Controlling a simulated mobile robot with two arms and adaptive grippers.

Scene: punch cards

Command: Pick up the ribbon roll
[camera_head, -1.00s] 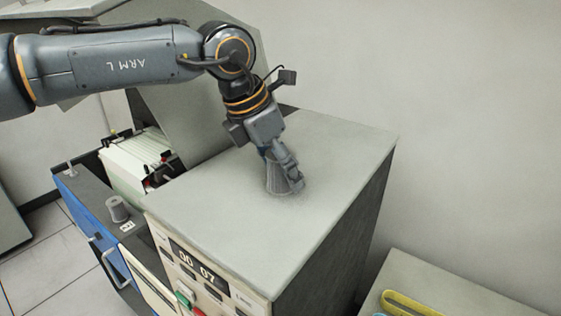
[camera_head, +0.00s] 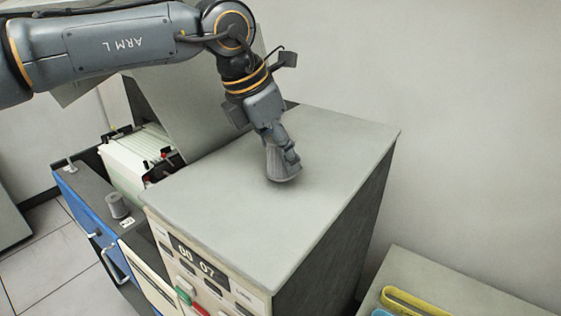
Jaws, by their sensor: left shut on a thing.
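The ribbon roll (camera_head: 279,167) is a grey, ribbed, slightly tapered cylinder over the grey top of the machine cabinet (camera_head: 225,215). My left gripper (camera_head: 281,153) reaches down from above and is shut on the ribbon roll. The roll is slightly tilted, and its lower end seems just clear of the top, with a soft shadow beneath. The fingers hide part of its upper and right side. My right gripper is not in view.
A smaller grey knob-like cylinder (camera_head: 117,205) stands on the blue unit (camera_head: 82,210) at left. A paper stack (camera_head: 135,155) sits in an open bay behind it. The cabinet top around the roll is clear. A yellow item (camera_head: 415,302) lies at lower right.

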